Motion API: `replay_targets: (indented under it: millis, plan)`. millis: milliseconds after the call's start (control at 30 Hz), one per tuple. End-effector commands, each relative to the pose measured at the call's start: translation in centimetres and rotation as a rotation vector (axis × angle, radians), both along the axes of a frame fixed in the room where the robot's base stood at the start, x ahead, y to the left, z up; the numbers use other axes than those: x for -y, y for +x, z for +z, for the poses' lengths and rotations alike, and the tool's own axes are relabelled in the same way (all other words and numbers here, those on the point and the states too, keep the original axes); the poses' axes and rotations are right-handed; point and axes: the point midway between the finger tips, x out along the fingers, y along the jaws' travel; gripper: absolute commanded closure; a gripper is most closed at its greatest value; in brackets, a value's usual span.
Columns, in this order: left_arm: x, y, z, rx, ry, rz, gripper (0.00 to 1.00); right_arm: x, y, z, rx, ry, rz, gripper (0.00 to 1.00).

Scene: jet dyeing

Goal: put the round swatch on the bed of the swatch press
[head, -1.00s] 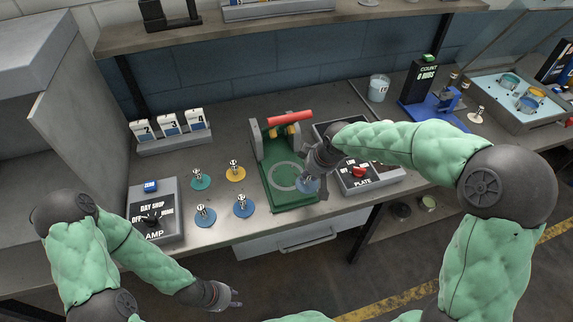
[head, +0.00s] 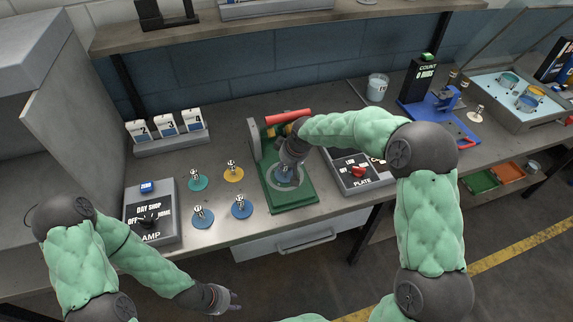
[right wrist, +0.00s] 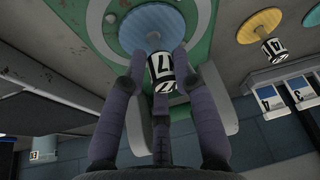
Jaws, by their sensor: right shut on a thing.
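The round swatch is a blue disc (right wrist: 145,22) with a knob (right wrist: 161,68) in black and white bearing a dark digit. My right gripper (right wrist: 158,60) is shut on the knob. The disc is over the white ring on the green bed of the swatch press (head: 302,197); whether it touches the bed I cannot tell. In the head view my right gripper (head: 288,168) hides most of the swatch. The press has a raised red handle (head: 288,117) behind the gripper. My left gripper (head: 228,298) is low in front of the table, away from everything; its fingers are too small to read.
Teal (head: 198,183), yellow (head: 233,174) and blue knobbed discs (head: 241,208) lie left of the press. A lamp switch box (head: 151,213) stands at the left, a plate control box (head: 360,172) close to the right. A numbered card rack (head: 167,140) is behind.

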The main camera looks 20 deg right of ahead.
Motion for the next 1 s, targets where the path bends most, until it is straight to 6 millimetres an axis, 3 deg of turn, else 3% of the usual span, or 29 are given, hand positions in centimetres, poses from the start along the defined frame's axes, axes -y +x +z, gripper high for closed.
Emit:
replay_targets:
  millis: [300, 333, 400, 767, 1000]
  plan:
    - [0.0, 0.0, -0.2, 0.0, 0.0, 0.0, 0.68, 0.0, 0.1, -0.1, 0.002, 0.0, 0.0, 1.0]
    - [0.0, 0.0, -0.2, 0.0, 0.0, 0.0, 0.68, 0.0, 0.0, -0.2, 0.001, -0.001, 0.0, 0.69]
    - [0.0, 0.0, -0.1, 0.0, 0.0, 0.0, 0.68, 0.0, 0.0, -0.1, 0.001, -0.001, 0.0, 0.49]
    - [0.0, 0.0, 0.0, 0.0, 0.0, 0.0, 0.68, 0.0, 0.0, 0.0, 0.002, 0.0, 0.0, 0.47]
    - [0.0, 0.0, 0.6, 0.0, 0.0, 0.0, 0.68, 0.4, -0.8, 2.8, 0.005, 0.0, -0.001, 0.47]
